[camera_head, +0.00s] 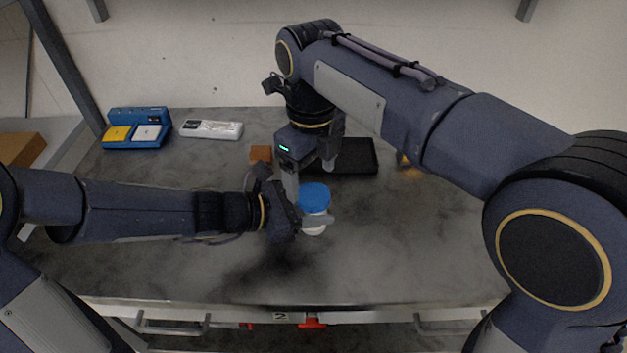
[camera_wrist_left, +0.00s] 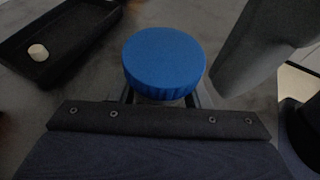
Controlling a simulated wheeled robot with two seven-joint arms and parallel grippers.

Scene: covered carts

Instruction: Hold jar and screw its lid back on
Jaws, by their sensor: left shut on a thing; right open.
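The jar (camera_head: 313,230) is pale and stands upright near the middle of the table. Its blue lid (camera_head: 314,196) sits on top; it looks level in the left wrist view (camera_wrist_left: 163,62), but I cannot tell how far it is threaded. My left gripper (camera_head: 312,220) is shut on the jar's body from the left, below the lid, and hides part of the jar. My right gripper (camera_head: 311,172) points down just behind and above the lid, open, its fingers apart with nothing between them. A grey part of it shows at the right in the left wrist view.
A black tray (camera_head: 358,157) lies behind the jar; the left wrist view shows a small white cylinder (camera_wrist_left: 38,52) in it. A blue holder (camera_head: 137,144) with yellow and white pieces, a white device (camera_head: 211,130) and an orange-brown block (camera_head: 261,153) stand at the back. The front right tabletop is clear.

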